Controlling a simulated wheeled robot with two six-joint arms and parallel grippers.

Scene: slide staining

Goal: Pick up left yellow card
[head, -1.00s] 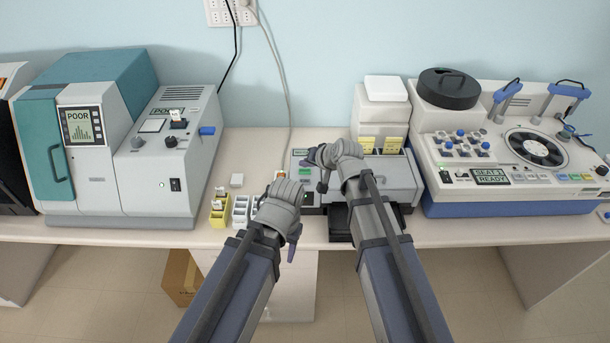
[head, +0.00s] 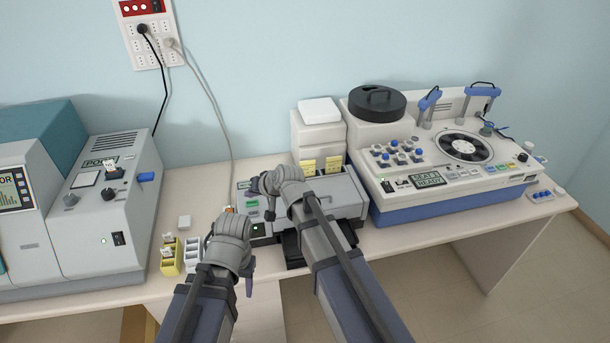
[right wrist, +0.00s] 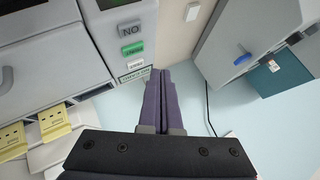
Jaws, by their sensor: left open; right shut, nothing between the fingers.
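In the right wrist view the left one (right wrist: 54,122) and the other (right wrist: 12,140) show at lower left. My right gripper (head: 254,186) is shut and empty above the left end of the grey device, apart from the cards; its fingers show together in the wrist view (right wrist: 163,78). My left gripper (head: 249,287) is open, low near the table's front edge.
The grey device (head: 338,190) lies in front of the cards. A white-and-blue machine (head: 400,200) stands to the right. Small yellow (head: 172,262) and white (head: 193,256) racks stand left. A larger grey machine (head: 140,200) is further left.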

